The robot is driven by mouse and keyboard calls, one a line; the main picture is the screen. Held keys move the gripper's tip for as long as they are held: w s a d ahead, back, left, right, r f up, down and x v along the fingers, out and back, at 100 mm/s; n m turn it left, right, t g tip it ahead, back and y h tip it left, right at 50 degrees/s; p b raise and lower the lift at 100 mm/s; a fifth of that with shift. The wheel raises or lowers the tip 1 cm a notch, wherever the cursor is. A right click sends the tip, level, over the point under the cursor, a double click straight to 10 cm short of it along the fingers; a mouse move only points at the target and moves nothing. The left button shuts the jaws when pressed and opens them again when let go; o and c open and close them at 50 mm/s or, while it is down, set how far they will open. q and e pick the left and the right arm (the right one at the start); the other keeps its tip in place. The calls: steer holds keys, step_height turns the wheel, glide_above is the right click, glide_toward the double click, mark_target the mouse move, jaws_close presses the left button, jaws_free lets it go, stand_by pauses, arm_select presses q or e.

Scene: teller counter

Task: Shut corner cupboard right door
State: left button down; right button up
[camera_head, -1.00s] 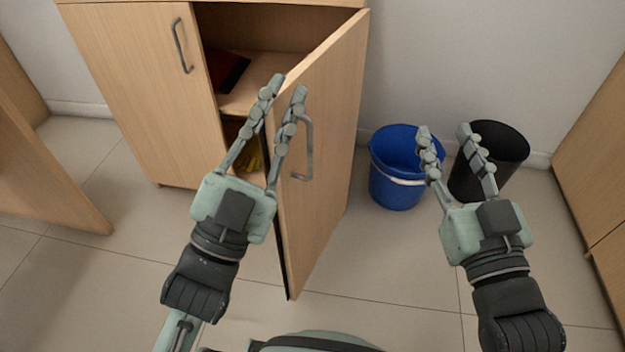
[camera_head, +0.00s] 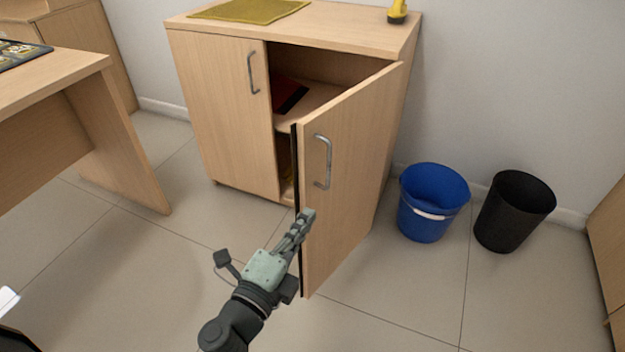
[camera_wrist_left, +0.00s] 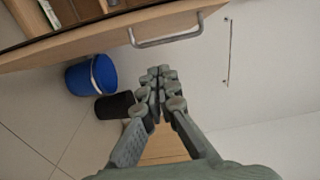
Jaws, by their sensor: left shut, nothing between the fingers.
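The cupboard's right door (camera_head: 350,170) stands wide open, swung out toward me, with a metal bar handle (camera_head: 323,162) on its outer face. The door and its handle (camera_wrist_left: 165,40) also show along the top of the left wrist view. The cupboard's left door (camera_head: 225,115) is shut. My left gripper (camera_head: 305,218) is shut and empty, at the low free edge of the right door in the head view. I cannot tell whether it touches the door. In the left wrist view its fingertips (camera_wrist_left: 160,75) are together, below the handle and apart from it. My right gripper is out of view.
A blue bucket (camera_head: 432,203) and a black bin (camera_head: 513,212) stand on the floor right of the cupboard. A desk (camera_head: 110,120) is at the left. A yellow object (camera_head: 397,11) and a mat (camera_head: 248,10) lie on the cupboard top. Floor in front is clear.

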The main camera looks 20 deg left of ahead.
mark_target(309, 180)
arm_select(q)
steer(key=w+a+p, duration=0.1)
steer(key=w, duration=0.2)
steer(key=w+a+p, duration=0.1)
steer(key=w, duration=0.3)
steer(key=w+a+p, duration=0.1)
steer(key=w, duration=0.2)
steer(key=shift+w, duration=0.15)
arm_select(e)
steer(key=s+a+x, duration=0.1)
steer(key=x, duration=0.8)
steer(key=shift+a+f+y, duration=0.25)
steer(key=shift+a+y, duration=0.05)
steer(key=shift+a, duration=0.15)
arm_select(q)
steer(key=shift+a, duration=0.1)
